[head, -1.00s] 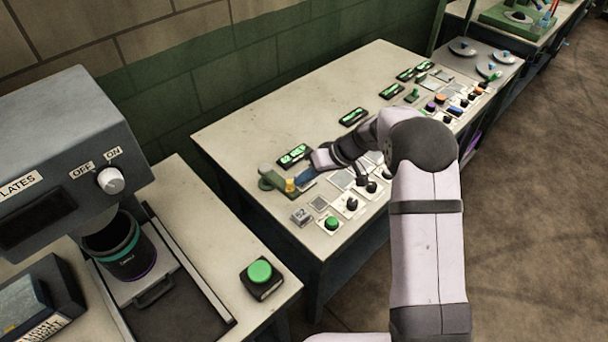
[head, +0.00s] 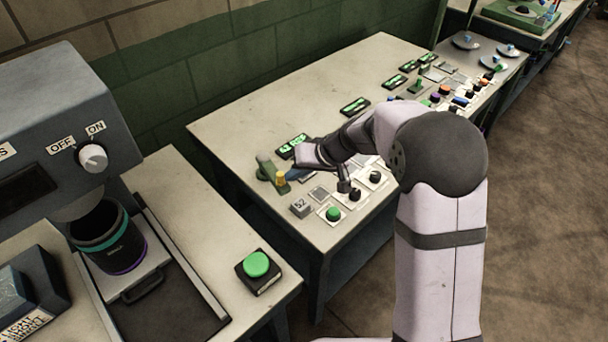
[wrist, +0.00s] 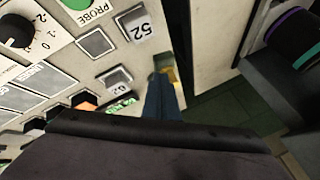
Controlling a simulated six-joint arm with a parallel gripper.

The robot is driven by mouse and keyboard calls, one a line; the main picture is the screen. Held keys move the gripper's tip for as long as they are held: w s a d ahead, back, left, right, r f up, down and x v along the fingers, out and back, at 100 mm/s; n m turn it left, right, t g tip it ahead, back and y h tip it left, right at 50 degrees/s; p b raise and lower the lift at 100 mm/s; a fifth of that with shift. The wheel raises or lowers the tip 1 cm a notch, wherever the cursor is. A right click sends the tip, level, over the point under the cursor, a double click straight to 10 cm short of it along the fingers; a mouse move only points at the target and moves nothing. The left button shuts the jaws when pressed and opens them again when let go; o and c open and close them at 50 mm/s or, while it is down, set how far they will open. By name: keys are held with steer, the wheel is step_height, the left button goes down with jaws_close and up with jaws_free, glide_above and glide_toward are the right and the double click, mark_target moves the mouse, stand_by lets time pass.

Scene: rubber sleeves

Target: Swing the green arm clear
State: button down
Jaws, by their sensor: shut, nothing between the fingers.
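The green arm (head: 267,170) is at the left end of the control table, beside a short yellow post (head: 281,179). My gripper (head: 292,177) is low over the table, just right of the post, with its blue fingers shut and empty. In the wrist view the shut fingers (wrist: 158,82) point toward a small bit of yellow (wrist: 171,74) near the table edge. The fingers partly hide it. I cannot tell whether they touch the post or the green arm.
A grey block marked 52 (head: 301,207) and a green button (head: 333,214) are in front of my gripper. Dials and lit green displays (head: 355,106) run to the right. The back of the table (head: 300,85) is bare. A machine with a dark cup (head: 108,236) stands left.

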steer(key=shift+s+a+f+m+b, duration=0.3)
steer(key=shift+s+a+b, duration=0.05)
steer(key=shift+a+b, duration=0.1)
steer(key=shift+s+a+r+b, duration=0.25)
steer(key=shift+s+a+b, duration=0.1)
steer(key=shift+s+b, duration=0.05)
steer(key=shift+d+f+b, duration=0.1)
steer(key=shift+d+b, duration=0.3)
steer(key=shift+d, duration=0.1)
steer(key=d+f+b+v, duration=0.1)
steer(key=b+v, duration=0.2)
steer(key=v, duration=0.8)
steer(key=shift+d+r, duration=0.25)
steer(key=shift+d, duration=0.35)
